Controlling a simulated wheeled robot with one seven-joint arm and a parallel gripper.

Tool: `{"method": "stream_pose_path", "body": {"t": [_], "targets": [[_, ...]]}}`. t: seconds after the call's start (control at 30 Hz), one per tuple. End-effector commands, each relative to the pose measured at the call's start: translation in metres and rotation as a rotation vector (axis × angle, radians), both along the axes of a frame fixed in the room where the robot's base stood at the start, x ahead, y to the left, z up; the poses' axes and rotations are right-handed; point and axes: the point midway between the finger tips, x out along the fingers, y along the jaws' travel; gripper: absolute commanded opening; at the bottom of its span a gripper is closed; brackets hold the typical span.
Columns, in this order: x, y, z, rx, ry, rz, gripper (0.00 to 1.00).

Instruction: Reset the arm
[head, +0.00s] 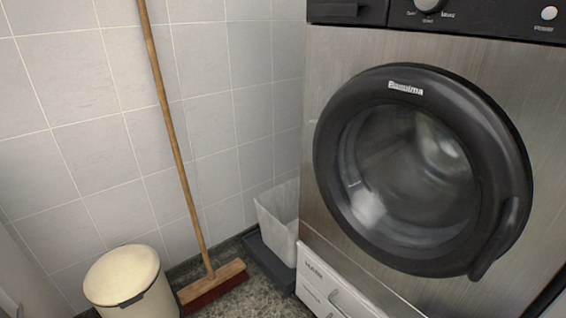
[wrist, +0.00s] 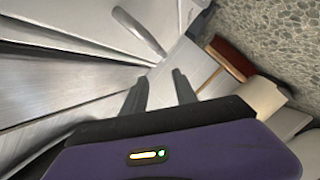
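My gripper (wrist: 160,90) shows only in the wrist view, with its two dark fingers apart and nothing visible between them. It points toward pale, metallic-looking surfaces. In the head view, no part of my arm or gripper is seen. The washing machine (head: 315,200) stands at the right, with its round dark-rimmed door (head: 420,170) closed.
A broom (head: 185,170) leans on the tiled wall, its red-bristled head on the floor. A cream lidded bin (head: 125,278) stands at the lower left. A whitish open bin (head: 280,220) stands beside the machine. A white drawer front (head: 330,295) sits under the machine.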

Motion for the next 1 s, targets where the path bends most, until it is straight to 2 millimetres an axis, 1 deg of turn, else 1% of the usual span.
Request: {"method": "stream_pose_path", "body": {"t": [0.03,0.1,0.17,0.2,0.27,0.3,0.37,0.4,0.47,0.53,0.57,0.6,0.67,0.7,0.77,0.8,0.9,1.0], "targets": [[-0.004,0.029,0.011,0.059,-0.021,-0.012,0.34],[-0.013,0.059,0.028,0.148,-0.046,-0.046,0.34],[-0.024,0.081,0.044,0.226,-0.063,-0.078,0.34],[-0.034,0.092,0.053,0.275,-0.071,-0.101,0.34],[-0.05,0.107,0.065,0.349,-0.075,-0.135,0.34],[-0.063,0.115,0.073,0.395,-0.076,-0.158,0.34],[-0.083,0.124,0.084,0.46,-0.073,-0.191,0.34],[-0.099,0.128,0.09,0.502,-0.067,-0.214,0.34],[-0.122,0.132,0.099,0.559,-0.056,-0.248,0.34],[-0.151,0.132,0.109,0.62,-0.039,-0.286,0.34],[-0.164,0.132,0.114,0.646,-0.031,-0.301,0.34],[-0.181,0.13,0.119,0.676,-0.018,-0.322,0.34],[-0.207,0.125,0.129,0.717,0.002,-0.35,0.34],[-0.224,0.121,0.135,0.742,0.016,-0.368,0.34],[-0.249,0.113,0.145,0.775,0.039,-0.392,0.34],[-0.265,0.106,0.154,0.793,0.053,-0.406,0.34],[-0.302,0.089,0.175,0.833,0.094,-0.436,0.34],[-0.331,0.071,0.198,0.858,0.131,-0.452,0.34]]}}
